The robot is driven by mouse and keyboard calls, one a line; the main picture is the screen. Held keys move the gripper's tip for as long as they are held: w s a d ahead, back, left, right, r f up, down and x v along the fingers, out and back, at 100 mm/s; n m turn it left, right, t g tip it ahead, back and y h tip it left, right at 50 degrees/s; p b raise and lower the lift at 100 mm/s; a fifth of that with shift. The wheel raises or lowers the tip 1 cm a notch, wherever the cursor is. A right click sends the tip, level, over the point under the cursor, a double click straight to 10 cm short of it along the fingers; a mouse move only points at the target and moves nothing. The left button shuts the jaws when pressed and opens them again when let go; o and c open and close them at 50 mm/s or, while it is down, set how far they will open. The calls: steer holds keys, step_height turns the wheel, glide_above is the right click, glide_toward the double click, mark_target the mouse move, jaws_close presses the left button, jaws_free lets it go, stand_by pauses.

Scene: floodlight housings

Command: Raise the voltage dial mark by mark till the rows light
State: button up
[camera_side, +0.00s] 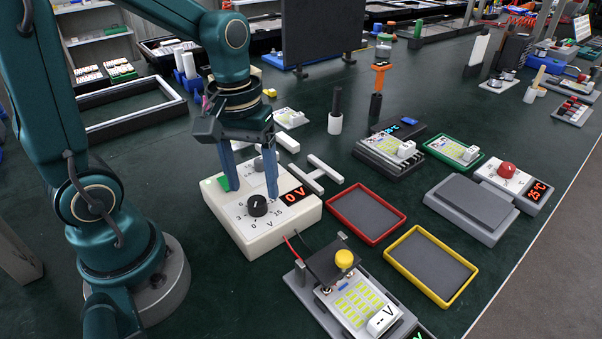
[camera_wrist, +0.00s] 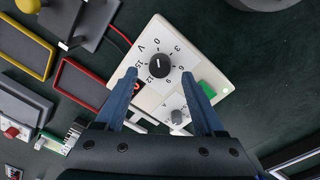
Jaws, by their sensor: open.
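The white power supply (camera_side: 236,228) stands on the dark green bench. Its black voltage dial (camera_side: 257,206) sits on a printed scale marked 0 to 15, and the red display (camera_side: 295,195) reads 0 V. In the wrist view the dial (camera_wrist: 159,66) carries a white line; which mark it meets is too small to tell. My gripper (camera_side: 252,193) is open above the supply, its blue fingers spread and holding nothing; in the wrist view the fingertips (camera_wrist: 164,77) lie to either side just below the dial. A board with pale yellow rows (camera_side: 358,303) lies in a fixture at the front; no clear glow shows.
A yellow knob (camera_side: 344,259) stands on the fixture beside the rows. Red (camera_side: 372,235) and yellow (camera_side: 407,286) framed trays lie right of the supply. A second, grey dial (camera_wrist: 177,117) and a green square (camera_wrist: 208,89) share the supply's top. Red and black leads run towards the fixture.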

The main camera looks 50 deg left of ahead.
mark_target(256, 200)
steer(key=shift+d+f, duration=0.1)
steer(key=shift+f, duration=1.55)
jaws_close()
steer(key=shift+m, duration=0.3)
steer(key=m, duration=1)
steer(key=shift+w+g, duration=0.1)
steer(key=shift+g, duration=0.2)
